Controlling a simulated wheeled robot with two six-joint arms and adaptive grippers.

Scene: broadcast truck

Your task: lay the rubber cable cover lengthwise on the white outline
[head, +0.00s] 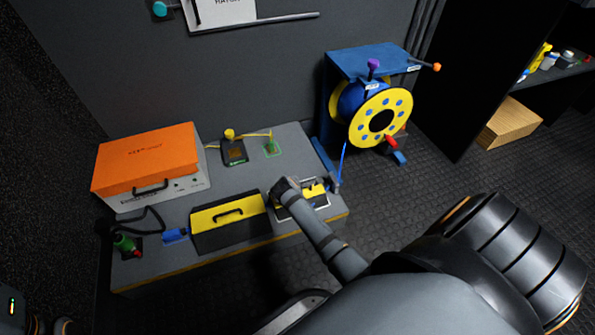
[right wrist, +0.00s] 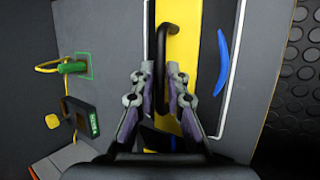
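The rubber cable cover (right wrist: 180,14) is black with a yellow strip and a black handle. It is inside the white outline (right wrist: 237,50) on the bench, its long side along the outline's long side. In the head view the cover (head: 315,189) is partly hidden by my right gripper (head: 287,188). In the right wrist view my right gripper (right wrist: 160,70) has its fingertips close on both sides of the handle, shut on it. I cannot tell whether the cover rests fully on the bench.
A similar black-and-yellow cover (head: 215,240) lies just left of the outline. An orange-topped case (head: 145,160), a small black box (head: 234,153) and a blue connector (head: 175,236) are on the bench (head: 293,137). A yellow-and-blue cable reel (head: 360,112) stands behind, at right.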

